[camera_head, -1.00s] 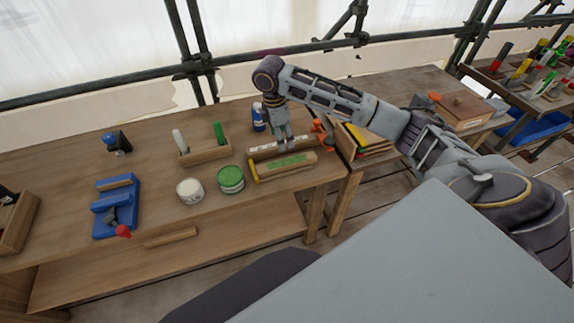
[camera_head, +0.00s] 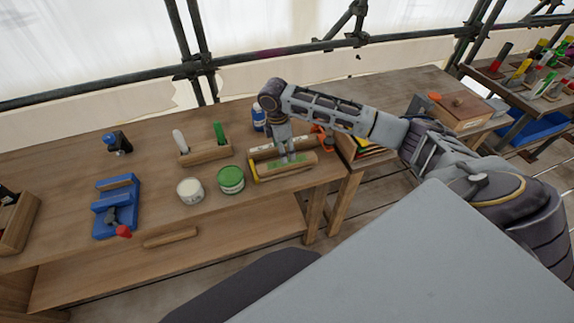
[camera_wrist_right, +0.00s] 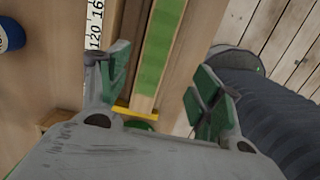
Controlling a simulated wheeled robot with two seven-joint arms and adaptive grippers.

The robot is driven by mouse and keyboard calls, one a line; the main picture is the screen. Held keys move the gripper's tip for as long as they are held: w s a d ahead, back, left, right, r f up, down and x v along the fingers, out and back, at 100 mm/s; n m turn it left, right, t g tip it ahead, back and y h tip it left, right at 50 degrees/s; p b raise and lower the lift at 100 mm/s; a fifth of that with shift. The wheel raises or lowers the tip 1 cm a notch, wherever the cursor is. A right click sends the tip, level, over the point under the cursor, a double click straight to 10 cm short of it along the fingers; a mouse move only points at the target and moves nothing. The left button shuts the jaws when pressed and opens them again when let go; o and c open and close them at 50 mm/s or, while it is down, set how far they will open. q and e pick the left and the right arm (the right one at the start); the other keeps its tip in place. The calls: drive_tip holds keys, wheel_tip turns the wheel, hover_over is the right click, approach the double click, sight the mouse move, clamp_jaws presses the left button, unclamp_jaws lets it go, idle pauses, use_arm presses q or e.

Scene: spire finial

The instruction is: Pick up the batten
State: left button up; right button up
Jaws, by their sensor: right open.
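A long pale wooden piece with a green band (camera_head: 273,166), which looks like the batten, lies along the front right of the bench. A yellow end piece (camera_head: 253,172) is at its left end. My right gripper (camera_head: 289,157) is over this piece, pointing down. In the right wrist view, its open fingers (camera_wrist_right: 160,78) are on either side of the green-banded batten (camera_wrist_right: 161,52), apart from it in the picture. Whether the fingertips reach down beside it I cannot tell. The yellow end piece (camera_wrist_right: 135,112) also shows there. My left gripper is not in view.
A green can (camera_head: 231,181) and a white can (camera_head: 190,191) stand left of the batten. A numbered strip (camera_wrist_right: 97,25) lies beside it. A blue bottle (camera_head: 258,117) and an orange-handled tool (camera_head: 327,141) are near. A blue fixture (camera_head: 114,207) stands further left.

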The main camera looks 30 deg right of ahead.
sight(287, 165)
drive_tip(key=shift+d+f, duration=0.15)
drive_tip(key=shift+f, duration=1)
drive_tip(key=shift+w+d+f, duration=0.1)
drive_tip(key=shift+d+f, duration=0.1)
drive_tip(key=shift+f, duration=0.65)
drive_tip(key=shift+w+d+f, duration=0.1)
drive_tip(key=shift+d+f, duration=0.05)
drive_tip(key=shift+f, duration=0.7)
drive_tip(key=shift+d+f, duration=0.2)
drive_tip(key=shift+f, duration=0.65)
drive_tip(key=c, duration=1.2)
